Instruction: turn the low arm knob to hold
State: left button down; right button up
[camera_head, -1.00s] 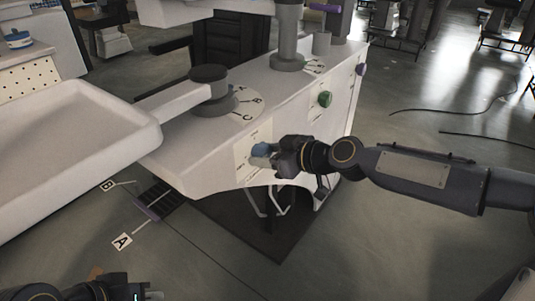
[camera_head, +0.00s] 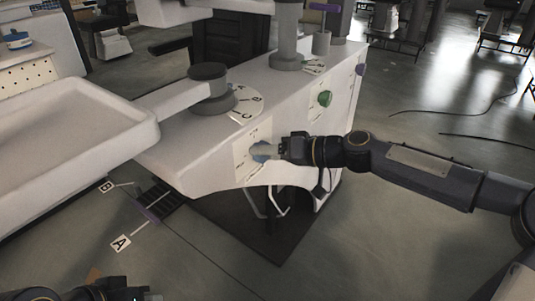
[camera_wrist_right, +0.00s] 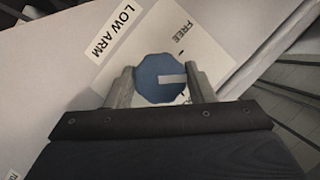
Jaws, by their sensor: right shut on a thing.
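The low arm knob (camera_head: 260,152) is blue and sits on a white label plate on the near side face of the white unit. In the right wrist view the knob (camera_wrist_right: 160,79) is a faceted blue disc with a pale pointer bar, between the two fingers. The plate (camera_wrist_right: 150,35) reads LOW ARM and FREE; no "hold" mark is readable. My right gripper (camera_head: 272,151) is shut on the knob, with one finger on each side. The pointer bar points right in the wrist view, not straight at the word FREE. My left gripper (camera_head: 145,296) is at the bottom left edge, its fingers unclear.
A green knob (camera_head: 324,98) and a purple knob (camera_head: 361,69) stick out farther along the same face. A pale tray arm (camera_head: 75,115) extends left from a grey pivot (camera_head: 208,88). The floor to the right is open, with dark cables.

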jog(key=shift+w+f+m+g+y+b, duration=0.15)
jog(key=shift+m+y, duration=0.4)
jog(key=shift+m, duration=0.7)
jog(key=shift+s+r+m+g+y+b, duration=0.1)
jog(key=shift+m+y, duration=0.5)
jog(key=shift+m, duration=0.6)
jog(key=shift+w+f+m+g+y+b, duration=0.15)
jog(key=shift+m+y, duration=0.4)
jog(key=shift+m, duration=0.7)
jog(key=shift+s, duration=0.15)
jog(key=o, duration=0.9)
jog(key=shift+o, duration=0.2)
jog(key=shift+r, duration=0.1)
jog(key=shift+d, duration=0.1)
jog(key=p+v, duration=0.1)
jog(key=v, duration=0.6)
jog(key=shift+d+p, duration=0.35)
jog(key=shift+p, duration=0.05)
